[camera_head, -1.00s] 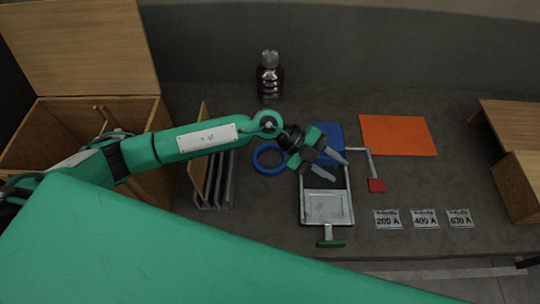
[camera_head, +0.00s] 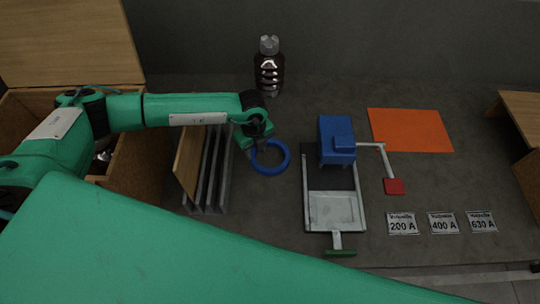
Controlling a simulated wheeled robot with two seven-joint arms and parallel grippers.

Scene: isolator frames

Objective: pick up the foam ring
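The foam ring is most likely the blue ring (camera_head: 287,160) lying on the grey table, just right of the grey slotted rack. My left gripper (camera_head: 263,149) points down at the ring's upper left part and covers a bit of it. Its fingertips are small and dark here, so I cannot tell if they touch the ring or how far apart they are. My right gripper is not in view.
A slotted rack (camera_head: 222,185) with a wooden board stands left of the ring. A dark bottle (camera_head: 269,75) stands behind. A blue block (camera_head: 336,138) sits on a metal frame (camera_head: 335,208) to the right. An orange sheet (camera_head: 410,130) and several ampere labels (camera_head: 403,224) lie further right.

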